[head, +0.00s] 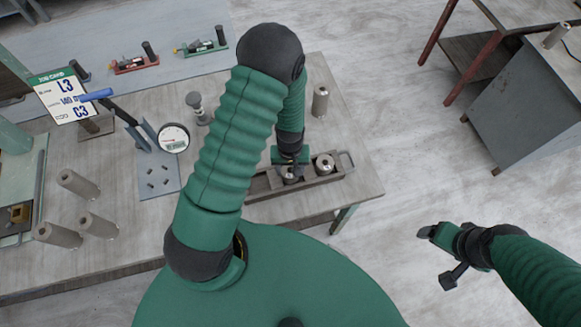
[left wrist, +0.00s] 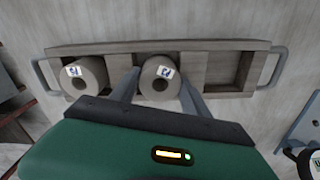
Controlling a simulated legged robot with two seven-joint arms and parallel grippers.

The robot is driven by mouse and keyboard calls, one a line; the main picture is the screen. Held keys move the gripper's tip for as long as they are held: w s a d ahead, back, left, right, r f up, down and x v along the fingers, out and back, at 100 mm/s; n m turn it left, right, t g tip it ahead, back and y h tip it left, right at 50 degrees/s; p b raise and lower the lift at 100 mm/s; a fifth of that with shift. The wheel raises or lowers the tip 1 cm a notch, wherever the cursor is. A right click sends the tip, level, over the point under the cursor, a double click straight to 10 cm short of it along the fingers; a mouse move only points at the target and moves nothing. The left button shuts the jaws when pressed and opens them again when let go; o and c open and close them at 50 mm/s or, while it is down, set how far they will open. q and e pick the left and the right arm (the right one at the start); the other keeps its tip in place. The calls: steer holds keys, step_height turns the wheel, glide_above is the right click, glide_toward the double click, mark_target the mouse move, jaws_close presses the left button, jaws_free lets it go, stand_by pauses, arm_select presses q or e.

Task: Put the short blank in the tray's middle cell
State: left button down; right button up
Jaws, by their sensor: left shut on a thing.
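The wooden tray (head: 262,183) lies near the table's right edge; it spans the left wrist view (left wrist: 195,47). My left gripper (head: 291,164) reaches down over its middle. Its fingers (left wrist: 160,82) are shut on a grey cylindrical blank (left wrist: 160,70) with a paper mark on top, at the middle cell. I cannot tell whether it rests on the cell floor. Another marked blank (head: 325,163) is in the end cell on the right of the head view, on the left of the wrist view (left wrist: 85,72). The opposite end cell (left wrist: 231,70) is empty.
A blank (head: 320,101) stands behind the tray. Several blanks (head: 79,184) stand at the left. A dial gauge (head: 173,138) on a stand and a card (head: 62,97) reading L3, 140 and C3 are left of my arm. Open floor lies right of the table.

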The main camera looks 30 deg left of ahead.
arm_select(q)
steer(key=shift+w+f, duration=0.15)
steer(key=shift+w, duration=0.1)
steer(key=shift+w+d, duration=0.15)
steer(key=shift+d, duration=0.1)
steer(key=c, duration=0.8)
jaws_free()
steer(key=shift+c, duration=0.2)
steer(key=o, duration=0.4)
steer(key=shift+s+d+r, duration=0.1)
steer(key=shift+s+r, duration=0.15)
steer(key=shift+s, duration=0.05)
steer(key=shift+f, duration=0.1)
steer(key=shift+w, duration=0.1)
steer(key=shift+w+a+r, duration=0.1)
steer(key=shift+a+r, duration=0.1)
step_height(320, 180, up, 16)
steer(key=b, duration=0.1)
steer(key=shift+r, duration=0.2)
